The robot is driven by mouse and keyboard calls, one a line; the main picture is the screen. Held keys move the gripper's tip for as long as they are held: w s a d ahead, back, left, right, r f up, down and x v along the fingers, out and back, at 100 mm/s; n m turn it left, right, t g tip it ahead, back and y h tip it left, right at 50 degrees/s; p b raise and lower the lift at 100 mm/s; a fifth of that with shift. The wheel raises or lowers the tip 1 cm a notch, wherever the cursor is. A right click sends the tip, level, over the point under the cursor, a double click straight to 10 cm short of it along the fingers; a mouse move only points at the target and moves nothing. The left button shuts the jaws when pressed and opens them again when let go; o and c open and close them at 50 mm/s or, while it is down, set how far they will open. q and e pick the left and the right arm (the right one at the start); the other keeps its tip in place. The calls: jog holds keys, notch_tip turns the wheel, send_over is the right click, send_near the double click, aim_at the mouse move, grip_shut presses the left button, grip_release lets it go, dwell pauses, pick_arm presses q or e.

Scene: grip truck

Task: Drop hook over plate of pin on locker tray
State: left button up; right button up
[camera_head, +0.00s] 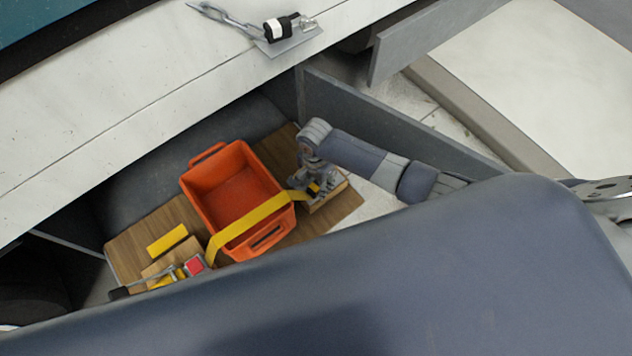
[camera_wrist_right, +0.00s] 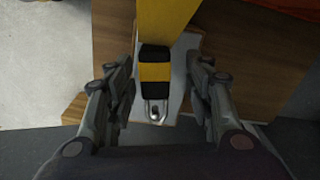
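The locker tray (camera_head: 345,208) is a wooden board in the open grey locker. A yellow strap (camera_head: 250,222) runs across the orange crate to a hook end near the tray's right side. In the right wrist view the hook end (camera_wrist_right: 155,74) has black and yellow bands and a metal tip, lying over a light grey plate (camera_wrist_right: 180,75). Whether the tip engages the pin I cannot tell. My right gripper (camera_head: 312,183) is over the hook. In the wrist view its fingers (camera_wrist_right: 158,105) stand apart on both sides of the hook, with gaps. My left gripper is not in view.
The orange crate (camera_head: 205,175) stands on the tray. A ratchet with a red part (camera_head: 194,265) and a yellow strip (camera_head: 167,240) lie at the left. The grey locker door (camera_head: 400,125) is beside my right arm. Another metal fitting (camera_head: 288,42) sits on the white ledge.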

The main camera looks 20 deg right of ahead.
aim_at(316, 184)
jog(key=shift+s, duration=0.1)
notch_tip(316, 184, up, 12)
dwell(0.6)
